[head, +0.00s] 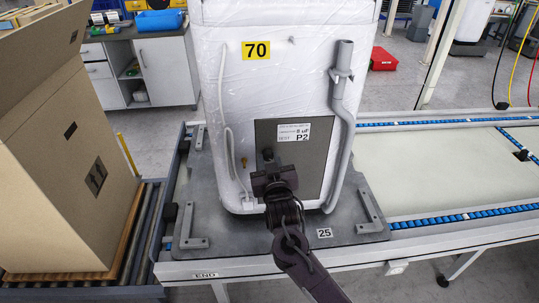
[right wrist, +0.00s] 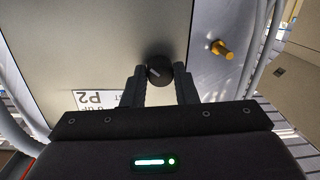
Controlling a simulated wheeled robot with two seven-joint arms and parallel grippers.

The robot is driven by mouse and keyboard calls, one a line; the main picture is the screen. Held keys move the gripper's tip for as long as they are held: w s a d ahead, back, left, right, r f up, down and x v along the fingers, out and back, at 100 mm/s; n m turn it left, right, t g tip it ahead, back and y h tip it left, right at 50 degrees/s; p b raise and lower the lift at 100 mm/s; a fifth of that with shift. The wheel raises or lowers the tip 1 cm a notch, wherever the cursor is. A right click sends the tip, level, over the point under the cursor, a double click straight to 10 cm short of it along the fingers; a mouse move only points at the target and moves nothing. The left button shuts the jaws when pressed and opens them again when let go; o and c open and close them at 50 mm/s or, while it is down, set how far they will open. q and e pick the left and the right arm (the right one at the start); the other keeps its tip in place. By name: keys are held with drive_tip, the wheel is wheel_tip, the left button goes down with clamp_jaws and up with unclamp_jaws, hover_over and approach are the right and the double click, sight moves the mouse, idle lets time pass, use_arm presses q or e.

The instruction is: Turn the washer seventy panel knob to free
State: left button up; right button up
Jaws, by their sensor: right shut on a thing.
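The washer (head: 290,60) with a yellow label 70 stands upright on a grey pallet plate (head: 225,235) marked 25. A grey panel (head: 318,165) with a P2 label sits on its lower side facing me. The black round knob (head: 268,154) is on this panel, and it also shows in the right wrist view (right wrist: 159,70) with a light pointer mark. My right gripper (head: 270,168) is in front of the panel. In the right wrist view its two fingers (right wrist: 160,78) are on either side of the knob, shut on it. My left gripper is not in view.
A grey drain pipe (head: 340,120) runs down the washer right of the panel, and a white hose (head: 228,130) hangs on the left. A yellow fitting (right wrist: 222,50) sticks out near the panel. A large cardboard box (head: 60,170) stands on rollers at left. The conveyor (head: 440,175) at right is clear.

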drive_tip(key=n+p, duration=0.2)
drive_tip(key=n, duration=0.2)
drive_tip(key=shift+r, duration=0.15)
drive_tip(key=shift+n+h+p, duration=0.4)
drive_tip(key=shift+n+p, duration=0.5)
drive_tip(key=shift+n, duration=0.6)
drive_tip(key=o, duration=1)
drive_tip(key=shift+s, duration=0.1)
drive_tip(key=s+d+b, duration=0.1)
drive_tip(key=s, duration=0.6)
drive_tip(key=shift+s+d+r, duration=0.15)
drive_tip(key=shift+s+r, duration=0.05)
